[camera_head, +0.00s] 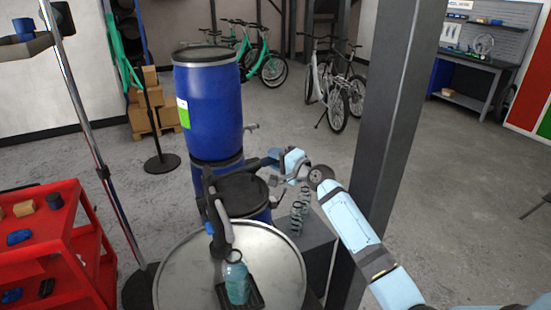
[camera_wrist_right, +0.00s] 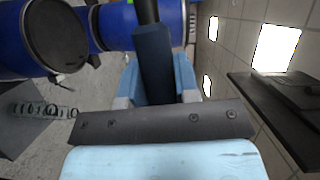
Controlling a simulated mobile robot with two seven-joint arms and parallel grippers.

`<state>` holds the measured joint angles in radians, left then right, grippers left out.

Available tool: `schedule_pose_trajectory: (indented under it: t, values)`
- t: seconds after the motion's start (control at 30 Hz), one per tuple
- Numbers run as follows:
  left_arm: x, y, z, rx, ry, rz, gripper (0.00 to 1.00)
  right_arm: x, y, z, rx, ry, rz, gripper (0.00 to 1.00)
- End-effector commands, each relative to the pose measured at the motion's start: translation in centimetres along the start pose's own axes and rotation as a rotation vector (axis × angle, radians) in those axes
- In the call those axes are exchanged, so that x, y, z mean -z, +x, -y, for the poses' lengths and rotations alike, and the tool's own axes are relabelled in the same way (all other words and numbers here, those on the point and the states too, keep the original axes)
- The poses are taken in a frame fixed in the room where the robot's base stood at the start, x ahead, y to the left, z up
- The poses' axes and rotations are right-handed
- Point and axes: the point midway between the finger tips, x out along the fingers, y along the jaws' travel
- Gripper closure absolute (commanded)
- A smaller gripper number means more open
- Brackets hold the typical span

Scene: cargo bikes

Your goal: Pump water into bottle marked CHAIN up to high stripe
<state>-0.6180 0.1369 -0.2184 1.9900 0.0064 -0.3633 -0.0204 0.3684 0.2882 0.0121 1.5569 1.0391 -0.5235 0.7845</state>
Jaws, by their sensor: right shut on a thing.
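A clear bottle (camera_head: 237,281) with a teal tint stands on a small black tray (camera_head: 258,296) on top of a metal drum (camera_head: 178,268). It is under the spout of a dark hand pump (camera_head: 220,236). No CHAIN mark or stripe can be read on it, and its water level is unclear. The pump's lever reaches up and right to a blue handle grip, which shows in the right wrist view (camera_wrist_right: 154,65). My right gripper (camera_head: 277,158) is shut on this grip, well above and right of the bottle. My left gripper is not in view.
Blue barrels (camera_head: 208,105) stand behind the pump. A dark box (camera_head: 318,245) with coiled springs (camera_head: 299,212) is right of the drum, near a grey pillar (camera_head: 385,150). A red cart (camera_head: 60,245) is at the left. Open floor lies at the right.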

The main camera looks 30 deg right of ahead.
Motion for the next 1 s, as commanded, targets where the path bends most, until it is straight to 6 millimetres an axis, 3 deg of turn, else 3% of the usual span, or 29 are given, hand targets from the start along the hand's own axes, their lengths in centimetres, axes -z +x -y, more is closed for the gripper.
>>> schedule_pose_trajectory:
  t: [0.13, 0.17, 0.23, 0.27, 0.67, 1.0]
  values:
    - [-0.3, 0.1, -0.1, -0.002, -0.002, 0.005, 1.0, 0.0, 0.0, 0.0, 0.002, 0.0, 0.0, 1.0]
    - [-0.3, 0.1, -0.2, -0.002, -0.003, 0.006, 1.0, 0.0, 0.0, 0.0, 0.002, 0.001, 0.0, 0.64]
    - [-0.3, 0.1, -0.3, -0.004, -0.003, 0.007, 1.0, 0.0, 0.0, 0.0, 0.002, 0.001, 0.0, 0.48]
    - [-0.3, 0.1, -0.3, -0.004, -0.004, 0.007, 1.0, 0.0, 0.0, 0.0, 0.002, 0.002, 0.0, 0.45]
    - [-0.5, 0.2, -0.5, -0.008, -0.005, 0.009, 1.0, 0.0, -1.0, -0.2, 0.001, 0.003, -0.001, 0.45]
    - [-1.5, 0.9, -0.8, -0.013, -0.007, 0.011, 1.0, 0.0, -8.3, -0.4, 0.0, 0.0, -0.001, 0.45]
